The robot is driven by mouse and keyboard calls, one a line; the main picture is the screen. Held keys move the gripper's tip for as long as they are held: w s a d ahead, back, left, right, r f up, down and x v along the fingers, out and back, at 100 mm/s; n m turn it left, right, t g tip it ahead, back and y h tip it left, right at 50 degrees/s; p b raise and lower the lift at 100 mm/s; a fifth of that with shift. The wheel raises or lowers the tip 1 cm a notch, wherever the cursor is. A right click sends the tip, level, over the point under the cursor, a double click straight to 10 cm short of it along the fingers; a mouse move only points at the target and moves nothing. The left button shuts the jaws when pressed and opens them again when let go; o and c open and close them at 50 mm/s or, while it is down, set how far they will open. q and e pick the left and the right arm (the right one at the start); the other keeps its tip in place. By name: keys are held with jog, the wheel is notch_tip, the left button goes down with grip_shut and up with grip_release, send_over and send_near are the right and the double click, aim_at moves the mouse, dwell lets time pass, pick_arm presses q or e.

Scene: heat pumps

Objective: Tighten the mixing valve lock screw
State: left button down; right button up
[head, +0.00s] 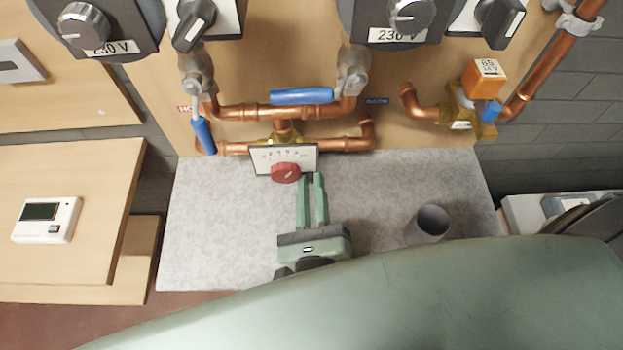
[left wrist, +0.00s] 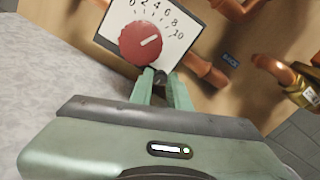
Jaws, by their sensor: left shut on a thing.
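The mixing valve (head: 285,135) is a brass body in the copper pipework with a white scale plate (head: 262,162) and a round red knob (head: 285,173). In the left wrist view the knob (left wrist: 140,43) has a white mark pointing up and right, and the plate reads 0 to 10. My left gripper (head: 312,178) is at the plate's lower right edge, beside the knob. Its fingers are close together on a small dark part, taken as the lock screw (left wrist: 161,76), mostly hidden between the fingertips. My right gripper is not in view.
Blue-handled levers (head: 301,96) (head: 204,136) sit on the pipes around the valve. A grey upright tube (head: 428,224) stands on the pale grey slab (head: 215,235) to the right. An orange actuator (head: 483,77) is at the upper right. The slab's left side is clear.

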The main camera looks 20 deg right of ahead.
pick_arm(q)
jog(key=c, duration=1.3)
grip_release()
jog(key=shift+w, duration=0.1)
jog(key=shift+c, duration=0.2)
jog(key=b+v, duration=0.1)
jog(key=v, duration=0.6)
jog(key=shift+s+a, duration=0.1)
jog(key=shift+s, duration=0.3)
